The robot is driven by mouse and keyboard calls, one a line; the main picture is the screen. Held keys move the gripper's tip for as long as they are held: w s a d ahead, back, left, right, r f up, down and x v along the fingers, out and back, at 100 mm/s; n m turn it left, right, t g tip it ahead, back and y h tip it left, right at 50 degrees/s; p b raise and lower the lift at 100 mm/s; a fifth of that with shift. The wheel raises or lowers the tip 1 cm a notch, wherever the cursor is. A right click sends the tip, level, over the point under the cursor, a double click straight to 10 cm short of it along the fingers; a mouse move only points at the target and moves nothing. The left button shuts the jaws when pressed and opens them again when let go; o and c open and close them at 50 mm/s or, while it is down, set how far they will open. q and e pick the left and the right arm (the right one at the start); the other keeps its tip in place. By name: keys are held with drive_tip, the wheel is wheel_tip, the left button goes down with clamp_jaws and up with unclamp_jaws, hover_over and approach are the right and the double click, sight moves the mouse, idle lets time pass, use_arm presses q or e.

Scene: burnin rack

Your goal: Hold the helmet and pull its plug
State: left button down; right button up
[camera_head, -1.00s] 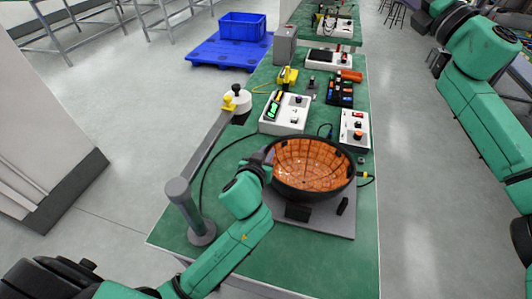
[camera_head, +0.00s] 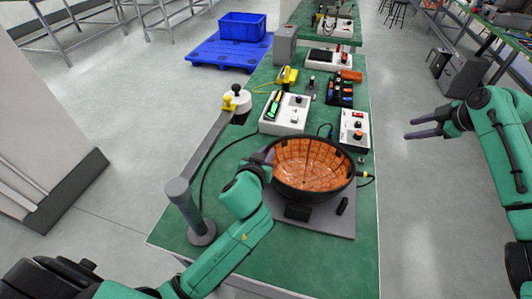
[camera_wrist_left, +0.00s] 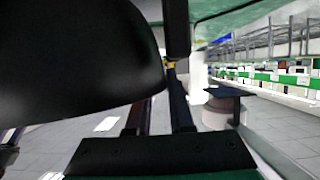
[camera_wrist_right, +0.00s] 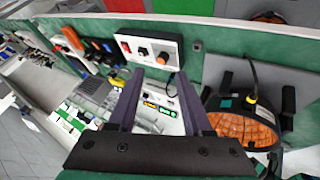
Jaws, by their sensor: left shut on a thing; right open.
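The helmet (camera_head: 308,197) is a black shell, open side up with an orange lining, on a grey plate (camera_head: 335,222) at the green table's near part. My left gripper (camera_head: 264,158) is shut on its left rim; the helmet's dark shell (camera_wrist_left: 80,55) fills the left of the left wrist view. The plug (camera_head: 366,177), with yellow on it, is at the helmet's right side on a dark cable. It also shows in the right wrist view (camera_wrist_right: 252,99), beside the helmet (camera_wrist_right: 240,130). My right gripper (camera_head: 408,129) is open and empty, right of the table and apart from the plug.
A white switch box (camera_head: 355,128) and a white box with a green display (camera_head: 285,112) stand behind the helmet. A grey post (camera_head: 188,208) stands left of it. Floor right of the table is clear around my right gripper.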

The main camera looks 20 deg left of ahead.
sight(364, 173)
use_arm(q)
drive_tip(key=shift+f, duration=0.1)
use_arm(e)
drive_tip(key=s+a+f+n+g+y, duration=0.1)
drive_tip(key=s+a+g+y, duration=0.1)
drive_tip(key=s, duration=0.4)
drive_tip(key=s+a+f+n+g+y, duration=0.1)
drive_tip(key=s+a+n+g+y, duration=0.1)
drive_tip(key=s, duration=0.4)
drive_tip(key=a+g, duration=0.1)
drive_tip(key=g, duration=0.1)
drive_tip(key=shift+a+g, duration=0.35)
drive_tip(key=shift+g, duration=0.05)
drive_tip(key=shift+w+f, duration=0.1)
drive_tip(key=x, duration=0.9)
drive_tip(key=shift+a, duration=0.1)
clamp_jaws()
drive_tip(key=shift+w, duration=0.1)
idle(0.8)
